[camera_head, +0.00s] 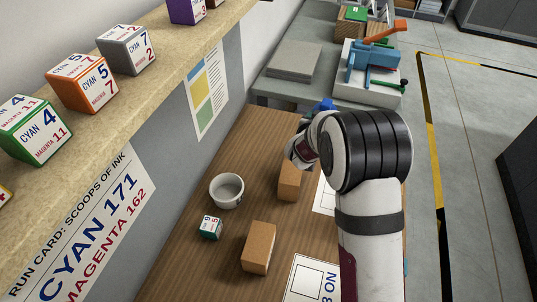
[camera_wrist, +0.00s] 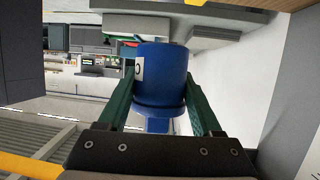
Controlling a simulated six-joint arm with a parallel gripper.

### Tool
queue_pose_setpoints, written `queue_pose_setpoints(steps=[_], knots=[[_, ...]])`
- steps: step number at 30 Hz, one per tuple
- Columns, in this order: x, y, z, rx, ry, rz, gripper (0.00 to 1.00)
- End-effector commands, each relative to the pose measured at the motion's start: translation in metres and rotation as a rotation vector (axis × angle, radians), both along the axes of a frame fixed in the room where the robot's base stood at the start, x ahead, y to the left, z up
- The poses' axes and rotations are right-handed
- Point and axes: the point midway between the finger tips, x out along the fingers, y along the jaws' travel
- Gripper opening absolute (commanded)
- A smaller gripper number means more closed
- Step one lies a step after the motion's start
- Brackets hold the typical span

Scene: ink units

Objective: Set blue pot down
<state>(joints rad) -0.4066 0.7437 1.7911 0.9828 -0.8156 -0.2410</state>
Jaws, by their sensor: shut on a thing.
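The blue pot (camera_wrist: 168,85) fills the middle of the wrist view, with a white label on its left side. My gripper (camera_wrist: 160,72) is shut on it, one green finger on each side. In the head view only a small blue part (camera_head: 324,104) shows past my arm, above the far part of the wooden table (camera_head: 165,262). My arm hides the gripper fingers and most of the pot there. I cannot tell how high the pot is above any surface.
A white bowl (camera_head: 226,191), a small green-and-white cube (camera_head: 210,228) and two tan blocks (camera_head: 258,247) (camera_head: 289,181) stand on the table. Printed sheets (camera_head: 310,277) (camera_head: 325,196) lie along its right side. A shelf with number cubes (camera_head: 82,82) runs along the left. A blue press (camera_head: 372,62) stands beyond.

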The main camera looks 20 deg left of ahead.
Motion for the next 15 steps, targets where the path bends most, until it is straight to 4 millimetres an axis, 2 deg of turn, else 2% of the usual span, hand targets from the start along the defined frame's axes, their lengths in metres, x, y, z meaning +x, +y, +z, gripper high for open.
queue_pose_setpoints(steps=[3,9,15], knots=[[0.002,0.037,0.001,0.001,-0.006,0.021,0.00],[-0.002,0.097,0.000,0.005,0.000,0.055,0.00],[-0.010,0.137,-0.002,0.012,0.011,0.082,0.00]])
